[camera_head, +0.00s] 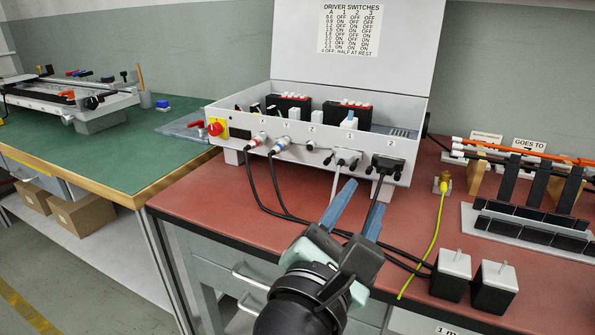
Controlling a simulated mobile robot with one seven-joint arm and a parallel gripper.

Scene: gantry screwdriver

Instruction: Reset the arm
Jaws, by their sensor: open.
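My gripper (357,211) is in the lower middle of the head view, in front of the control box. Its two blue-grey fingers are spread apart, and nothing shows between them except a grey cable behind. The fingers point up toward the front face of the white control box (235,152). The fingertips appear just below the connectors labelled 1 (347,159) and 2 (388,166); I cannot tell whether they touch anything. My wrist hides part of the red bench's front edge and the drawer below.
The red bench (190,205) holds black cables (262,204), a yellow-green wire (436,235) and two black motors (451,275) at right. A rack of black blocks (527,222) stands farther right. A green bench (100,150) with a gantry (60,92) is at left.

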